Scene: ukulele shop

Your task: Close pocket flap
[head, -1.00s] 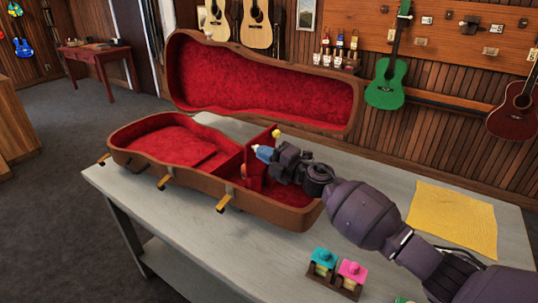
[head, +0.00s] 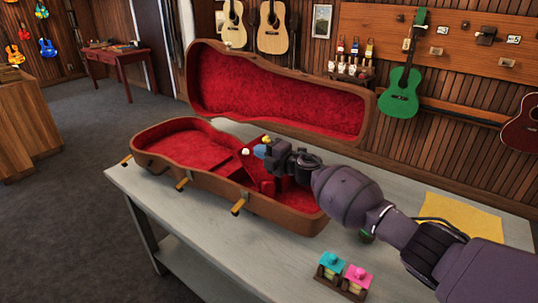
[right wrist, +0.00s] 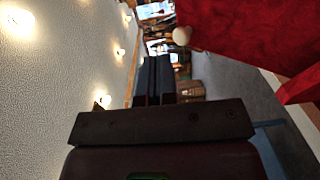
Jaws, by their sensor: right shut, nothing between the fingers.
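The red-lined guitar case (head: 280,214) lies open on the grey table, lid up at the back. Inside it is the red pocket flap (head: 249,166), raised at an angle, with a pale round knob (head: 245,152) near its edge. In the right wrist view the red flap (right wrist: 255,30) fills the upper right, with the knob (right wrist: 182,36) at its corner. My right gripper (head: 263,151) is over the case, close beside the flap; its fingers (right wrist: 153,80) are shut and empty. Its arm hides part of the pocket. I cannot tell whether it touches the flap. My left gripper is not in view.
A yellow cloth (head: 455,215) lies on the table (head: 160,205) at the right. A small stand with teal and pink pieces (head: 342,276) is near the front edge. Yellow latches (head: 238,206) stick out along the case front. The raised lid (head: 280,95) stands behind my gripper.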

